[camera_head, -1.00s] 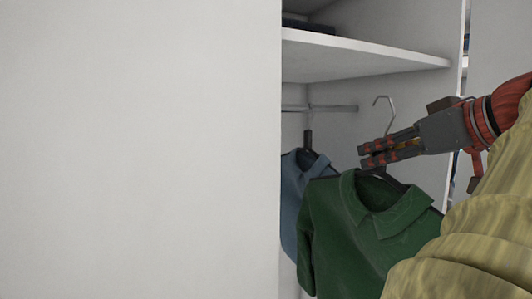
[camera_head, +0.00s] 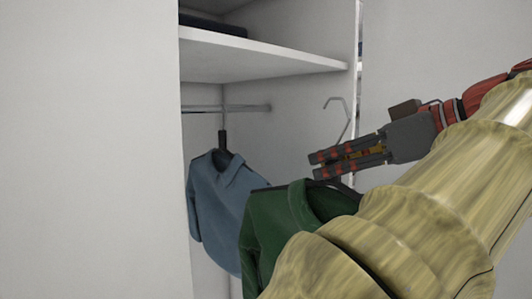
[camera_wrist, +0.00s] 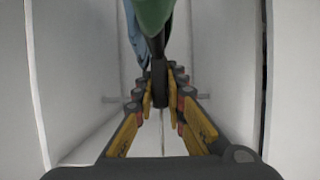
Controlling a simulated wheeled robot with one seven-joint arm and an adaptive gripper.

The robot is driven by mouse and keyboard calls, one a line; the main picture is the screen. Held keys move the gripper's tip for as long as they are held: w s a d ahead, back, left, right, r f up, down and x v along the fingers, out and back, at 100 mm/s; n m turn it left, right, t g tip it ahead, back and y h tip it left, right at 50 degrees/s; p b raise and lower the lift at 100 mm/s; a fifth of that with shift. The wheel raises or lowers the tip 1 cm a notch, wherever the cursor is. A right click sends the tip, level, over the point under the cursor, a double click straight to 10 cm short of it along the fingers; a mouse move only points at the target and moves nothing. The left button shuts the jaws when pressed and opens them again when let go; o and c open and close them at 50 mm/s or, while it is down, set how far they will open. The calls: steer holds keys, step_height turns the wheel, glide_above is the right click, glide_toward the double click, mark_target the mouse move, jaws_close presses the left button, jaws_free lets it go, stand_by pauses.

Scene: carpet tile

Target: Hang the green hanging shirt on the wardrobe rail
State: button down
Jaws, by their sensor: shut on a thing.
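The green hanging shirt (camera_head: 270,225) hangs from a dark hanger with a metal hook (camera_head: 338,103). My gripper (camera_head: 316,165) is shut on the hanger just below its hook, and the shirt hangs beneath it. My arm hides the shirt's lower right part. In the wrist view, the fingers (camera_wrist: 160,95) close around the dark hanger neck, with the green shirt (camera_wrist: 152,14) at the top. The wardrobe rail (camera_head: 235,107) runs under the shelf, to the left of and behind the held hook. The hook appears apart from the rail.
A blue shirt (camera_head: 222,195) hangs on the rail by a dark hanger, left of the green shirt. A white shelf (camera_head: 260,60) is above the rail, with a dark folded item (camera_head: 212,25) on it. A large pale panel (camera_head: 90,150) fills the left. The rail's right stretch looks free.

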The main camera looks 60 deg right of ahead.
mark_target(350, 186)
steer(key=p+v, duration=0.2)
steer(key=shift+a+f+p, duration=0.1)
steer(key=shift+a+p, duration=0.05)
steer(key=shift+p, duration=0.2)
steer(key=shift+s+p, duration=0.25)
steer(key=shift+p, duration=0.6)
steer(key=s+p, duration=0.1)
steer(key=p, duration=0.3)
steer(key=p, duration=0.3)
steer(key=s+p, duration=0.1)
steer(key=p, duration=0.2)
steer(key=shift+a+f+p, duration=0.1)
steer(key=shift+a+p, duration=0.25)
